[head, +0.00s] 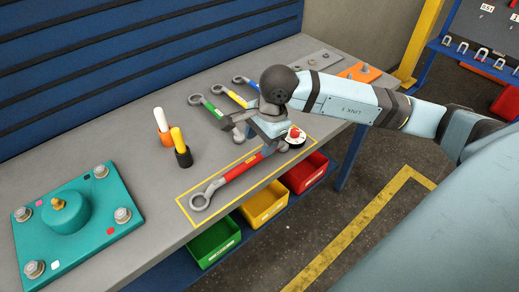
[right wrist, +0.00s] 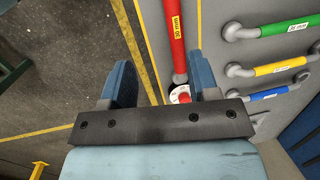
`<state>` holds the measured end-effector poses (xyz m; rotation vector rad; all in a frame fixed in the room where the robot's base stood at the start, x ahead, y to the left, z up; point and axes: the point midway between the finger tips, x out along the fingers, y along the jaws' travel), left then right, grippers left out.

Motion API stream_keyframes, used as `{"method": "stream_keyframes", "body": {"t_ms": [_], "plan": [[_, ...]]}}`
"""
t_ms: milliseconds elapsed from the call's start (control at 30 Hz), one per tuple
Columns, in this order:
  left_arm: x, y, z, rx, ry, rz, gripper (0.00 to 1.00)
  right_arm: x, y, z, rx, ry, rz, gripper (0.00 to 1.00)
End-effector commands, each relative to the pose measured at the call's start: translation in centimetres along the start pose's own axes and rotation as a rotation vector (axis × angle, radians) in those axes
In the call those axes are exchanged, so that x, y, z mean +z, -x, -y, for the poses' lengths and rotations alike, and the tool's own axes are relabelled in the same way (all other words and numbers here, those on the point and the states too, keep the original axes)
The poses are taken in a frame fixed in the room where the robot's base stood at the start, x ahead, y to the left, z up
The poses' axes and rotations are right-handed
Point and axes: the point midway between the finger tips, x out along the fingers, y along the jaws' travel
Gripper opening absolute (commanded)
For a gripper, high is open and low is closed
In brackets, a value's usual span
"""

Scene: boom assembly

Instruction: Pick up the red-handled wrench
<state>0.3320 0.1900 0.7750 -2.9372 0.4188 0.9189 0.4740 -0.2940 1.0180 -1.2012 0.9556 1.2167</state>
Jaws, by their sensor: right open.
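The red-handled wrench (head: 240,167) lies on the grey workbench inside a yellow outline, its grey ring end toward the lower left. In the right wrist view the red handle (right wrist: 177,38) runs up past the fingers, nearer the right-hand finger. My right gripper (head: 257,130) is over the far end of the wrench and hides part of it in the head view. Its two blue fingers (right wrist: 163,82) are apart with nothing clamped between them. My left gripper is not in view.
Green (head: 207,104), yellow (head: 236,97) and blue (head: 245,82) wrenches lie behind. A red-and-white round piece (head: 295,137) is close beside the gripper. Two capped cylinders (head: 181,148) and a teal plate (head: 105,225) are left. Coloured bins (head: 214,243) hang below the front edge.

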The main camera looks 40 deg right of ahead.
Motion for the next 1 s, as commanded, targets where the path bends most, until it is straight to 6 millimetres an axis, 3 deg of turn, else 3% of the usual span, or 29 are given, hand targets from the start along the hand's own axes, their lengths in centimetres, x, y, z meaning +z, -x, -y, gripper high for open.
{"method": "stream_keyframes", "body": {"t_ms": [67, 167, 500, 767, 1000], "plan": [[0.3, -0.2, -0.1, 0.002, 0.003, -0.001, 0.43, -2.0, 0.7, 0.7, -0.029, 0.022, -0.100, 0.55], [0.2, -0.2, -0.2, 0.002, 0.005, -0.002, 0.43, -3.0, 0.5, 0.9, -0.038, 0.031, -0.151, 0.55], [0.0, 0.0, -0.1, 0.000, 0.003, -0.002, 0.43, -3.9, -5.6, 1.3, -0.037, 0.030, -0.153, 0.55], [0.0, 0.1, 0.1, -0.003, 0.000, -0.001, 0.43, -4.1, -7.6, 1.4, -0.039, 0.031, -0.152, 0.55], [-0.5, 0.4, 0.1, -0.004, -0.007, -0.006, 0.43, -4.2, -11.1, 1.8, -0.038, 0.029, -0.150, 0.55]]}}
